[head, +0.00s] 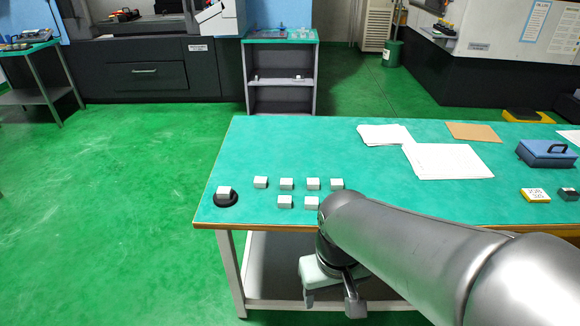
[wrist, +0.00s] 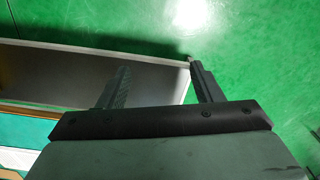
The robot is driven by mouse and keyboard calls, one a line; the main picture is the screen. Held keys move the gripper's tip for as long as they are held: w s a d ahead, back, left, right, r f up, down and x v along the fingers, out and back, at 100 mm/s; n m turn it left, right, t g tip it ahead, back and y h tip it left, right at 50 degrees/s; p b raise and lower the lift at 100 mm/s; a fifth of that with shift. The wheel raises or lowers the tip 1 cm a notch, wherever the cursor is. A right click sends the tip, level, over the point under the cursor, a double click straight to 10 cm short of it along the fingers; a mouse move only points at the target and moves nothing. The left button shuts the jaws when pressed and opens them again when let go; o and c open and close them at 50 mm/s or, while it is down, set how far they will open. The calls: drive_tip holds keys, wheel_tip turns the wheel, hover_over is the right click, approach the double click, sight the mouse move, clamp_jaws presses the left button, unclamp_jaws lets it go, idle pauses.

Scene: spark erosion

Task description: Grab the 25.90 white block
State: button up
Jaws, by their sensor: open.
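Several small white blocks stand in two rows on the green table (head: 300,150) in the head view. The back row includes a left block (head: 261,182) and a right block (head: 337,184); the front row includes a block (head: 285,202) and one beside my arm (head: 311,203). Another white block (head: 224,191) sits on a round black base (head: 226,200) at the left corner. No marking 25.90 is readable, so I cannot tell which block it is. My gripper (head: 333,300) hangs in front of the table edge, below the tabletop. In the wrist view my gripper (wrist: 158,68) is open and empty.
White papers (head: 448,161), a brown sheet (head: 474,132), a blue case (head: 547,153) and a yellow-and-white box (head: 535,195) lie on the table's right side. The table's front edge is close to my gripper. The tabletop behind the blocks is clear.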

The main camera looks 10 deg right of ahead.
drive_tip(key=shift+c, duration=0.4)
wheel_tip(320, 180, up, 3)
drive_tip(key=m+y+b, duration=0.2)
drive_tip(key=m+b, duration=0.3)
drive_tip(key=m, duration=1.7)
hover_over(312, 201)
drive_tip(key=d, duration=0.3)
drive_tip(key=a+f, duration=0.1)
drive_tip(key=f, duration=0.4)
drive_tip(key=a+f, duration=0.1)
drive_tip(key=f, duration=1)
drive_tip(key=shift+a+f, duration=0.35)
drive_tip(key=shift+a, duration=0.05)
drive_tip(key=c, duration=1.2)
